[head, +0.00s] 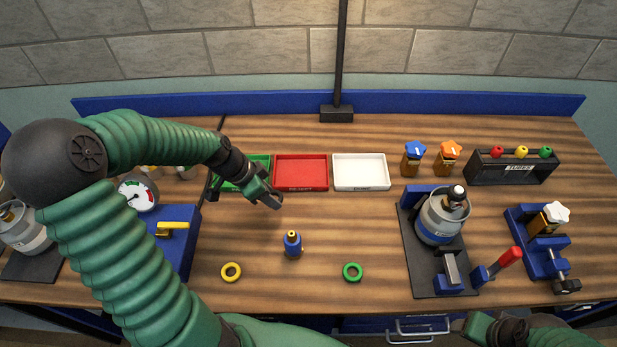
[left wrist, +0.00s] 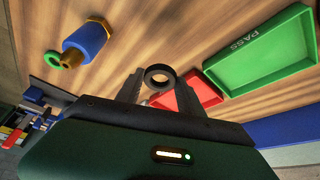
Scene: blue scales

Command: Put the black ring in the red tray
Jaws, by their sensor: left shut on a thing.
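The black ring (left wrist: 158,67) is held between the two fingertips of my left gripper in the left wrist view; in the head view I cannot make it out. My left gripper (head: 271,198) is shut on it, just in front of the near left corner of the red tray (head: 301,188). The red tray is empty and also shows behind the right finger in the left wrist view (left wrist: 203,88). My right gripper is out of view; only part of my right arm shows at the bottom right.
A green tray (head: 262,159) and a white tray (head: 361,187) flank the red one. A blue bottle-like part (head: 292,247), a yellow ring (head: 222,272) and a green ring (head: 345,272) are in front. A gas canister (head: 440,222) stands at right. The wood between is clear.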

